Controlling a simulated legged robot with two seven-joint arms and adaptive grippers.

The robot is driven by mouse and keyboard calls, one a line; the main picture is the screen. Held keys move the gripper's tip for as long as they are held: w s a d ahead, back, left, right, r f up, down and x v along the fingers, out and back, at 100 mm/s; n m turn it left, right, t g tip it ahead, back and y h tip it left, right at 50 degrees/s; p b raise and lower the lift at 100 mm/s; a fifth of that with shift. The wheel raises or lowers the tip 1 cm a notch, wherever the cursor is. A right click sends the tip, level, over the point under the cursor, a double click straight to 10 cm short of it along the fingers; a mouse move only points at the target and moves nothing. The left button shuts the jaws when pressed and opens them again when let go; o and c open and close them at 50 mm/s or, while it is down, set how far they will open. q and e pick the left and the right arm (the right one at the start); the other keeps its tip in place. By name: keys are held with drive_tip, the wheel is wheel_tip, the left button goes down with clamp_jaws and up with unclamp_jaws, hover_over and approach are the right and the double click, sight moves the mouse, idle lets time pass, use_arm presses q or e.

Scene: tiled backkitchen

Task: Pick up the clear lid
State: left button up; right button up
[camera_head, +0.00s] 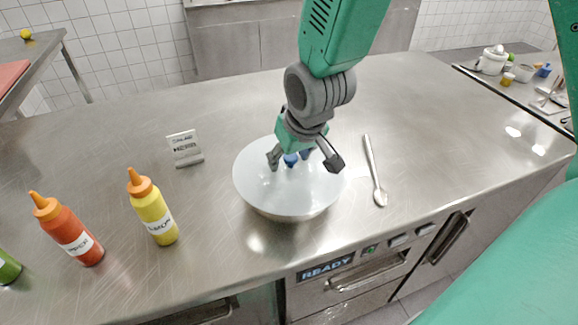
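The clear lid (265,185) lies on a round bowl (285,212) near the front edge of the steel counter. It looks like a pale, see-through disc. Blue parts (290,160) show at its middle, probably its knob, partly hidden by my gripper. My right gripper (303,162) reaches down over the lid from above. Its two dark fingers are spread apart on either side of the blue parts. I cannot tell whether the fingers touch the lid. My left gripper is out of view.
A spoon (374,172) lies right of the bowl. A small sign (185,148) stands behind it on the left. A yellow bottle (153,208) and a red bottle (70,231) stand at the left, with a green one (8,268) at the edge.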

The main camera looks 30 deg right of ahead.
drive_tip(key=shift+s, duration=0.15)
drive_tip(key=shift+c, duration=0.4)
clamp_jaws()
drive_tip(key=shift+r, duration=0.1)
